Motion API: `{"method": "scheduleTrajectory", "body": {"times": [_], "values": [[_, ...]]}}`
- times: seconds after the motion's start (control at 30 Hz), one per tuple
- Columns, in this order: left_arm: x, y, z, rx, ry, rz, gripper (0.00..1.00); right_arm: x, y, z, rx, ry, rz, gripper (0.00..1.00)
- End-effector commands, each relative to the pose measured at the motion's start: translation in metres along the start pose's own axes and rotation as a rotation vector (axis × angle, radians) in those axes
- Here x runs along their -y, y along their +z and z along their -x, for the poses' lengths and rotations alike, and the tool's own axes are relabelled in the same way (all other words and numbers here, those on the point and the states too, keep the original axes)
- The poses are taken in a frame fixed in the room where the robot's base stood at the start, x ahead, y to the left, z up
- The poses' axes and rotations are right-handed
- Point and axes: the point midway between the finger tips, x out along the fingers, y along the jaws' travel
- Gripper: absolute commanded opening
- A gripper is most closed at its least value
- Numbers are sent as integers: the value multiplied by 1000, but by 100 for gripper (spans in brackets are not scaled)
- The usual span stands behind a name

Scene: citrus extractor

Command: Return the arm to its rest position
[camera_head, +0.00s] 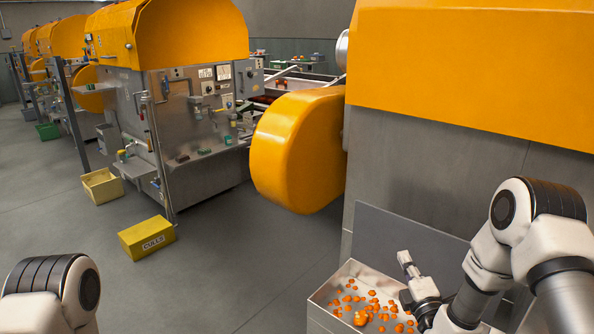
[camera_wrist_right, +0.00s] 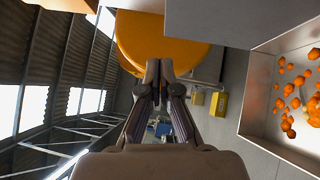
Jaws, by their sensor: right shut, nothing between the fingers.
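My right gripper (camera_head: 404,258) is above the inner part of a metal bin at the lower right of the head view, pointing up and to the left, away from the fruit. In the right wrist view, the right gripper (camera_wrist_right: 158,72) has its two fingers together with nothing between them. My right arm bends in from the right edge of the head view. Of my left arm, only a rounded joint shows at the lower left of the head view. The left gripper is out of view.
The metal bin (camera_head: 322,297) holds several orange fruits (camera_head: 372,306). A large machine with an orange hood (camera_head: 470,60) and a rounded orange cover (camera_head: 298,150) stands behind it. A yellow box (camera_head: 147,238) and an open yellow crate (camera_head: 101,185) sit on the floor, which is clear at centre left.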

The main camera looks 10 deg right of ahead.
Motion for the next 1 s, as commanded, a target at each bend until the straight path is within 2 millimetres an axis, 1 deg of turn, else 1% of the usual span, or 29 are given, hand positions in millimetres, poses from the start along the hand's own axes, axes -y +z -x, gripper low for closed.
{"method": "scheduleTrajectory", "body": {"times": [0.03,0.07,0.1,0.17,0.2,0.27,0.3,0.33,0.37,0.4,0.43,0.47,0.5,0.57,0.6,0.63,0.7,0.77,0.83,1.0], "values": [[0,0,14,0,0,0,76,1,-14,6,-34,-32,8,0],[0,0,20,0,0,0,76,7,-24,14,-57,-62,10,0],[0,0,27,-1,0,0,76,18,-40,28,-90,-122,14,0],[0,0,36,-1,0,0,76,44,-64,58,-142,-268,-16,0],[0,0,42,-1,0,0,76,64,-78,83,-164,-395,-84,0],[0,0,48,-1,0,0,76,93,-96,128,-163,-606,-222,0],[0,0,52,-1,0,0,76,110,-105,160,-133,-752,-326,0],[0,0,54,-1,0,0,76,120,-110,185,-95,-860,-405,0],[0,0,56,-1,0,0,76,128,-113,212,-41,-968,-486,0],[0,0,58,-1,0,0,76,138,-116,247,56,-1109,-595,0],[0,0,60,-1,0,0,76,142,-116,274,150,-1208,-677,0],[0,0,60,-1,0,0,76,145,-116,301,263,-1298,-759,0],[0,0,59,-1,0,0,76,147,-114,331,424,-1391,-857,0],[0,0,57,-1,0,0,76,146,-109,365,674,-1473,-986,0],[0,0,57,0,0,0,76,144,-106,383,830,-1497,-1056,0],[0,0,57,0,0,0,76,143,-104,392,928,-1503,-1100,0],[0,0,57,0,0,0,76,143,-103,403,1096,-1491,-1179,0],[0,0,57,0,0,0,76,142,-103,406,1175,-1475,-1222,0],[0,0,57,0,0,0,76,142,-103,406,1208,-1458,-1248,0],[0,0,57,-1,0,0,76,142,-103,405,1209,-1454,-1253,0]]}}
